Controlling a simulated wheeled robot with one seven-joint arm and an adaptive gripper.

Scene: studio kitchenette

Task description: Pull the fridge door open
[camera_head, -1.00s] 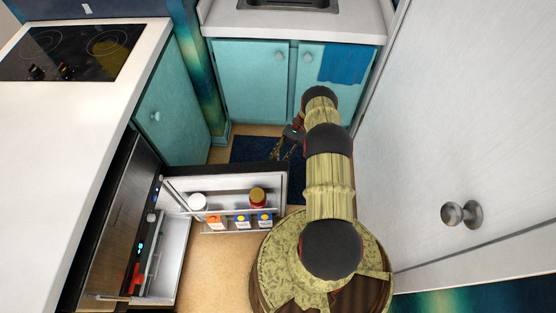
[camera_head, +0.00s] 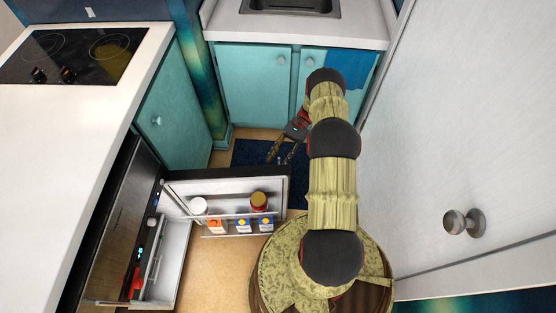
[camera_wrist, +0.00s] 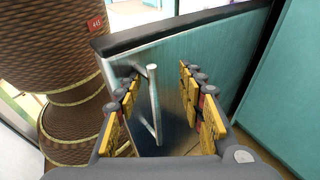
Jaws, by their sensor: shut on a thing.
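The fridge door (camera_head: 240,171) stands wide open in the head view, its inner shelves facing the fridge opening. In the wrist view, the outer face of the door (camera_wrist: 215,62) is shiny under a dark top edge. A silver bar handle (camera_wrist: 156,105) runs along it between the two rows of yellow finger pads. My gripper (camera_head: 279,158) is behind the door in the head view. My gripper (camera_wrist: 160,75) is shut on the handle, though the exact finger contact is hard to see. The fridge interior (camera_head: 168,262) is partly visible at the lower left.
Teal cabinets (camera_head: 255,88) stand behind my arm. A large white door (camera_head: 450,120) bounds the right. Bare floor (camera_head: 215,270) shows below the fridge door.

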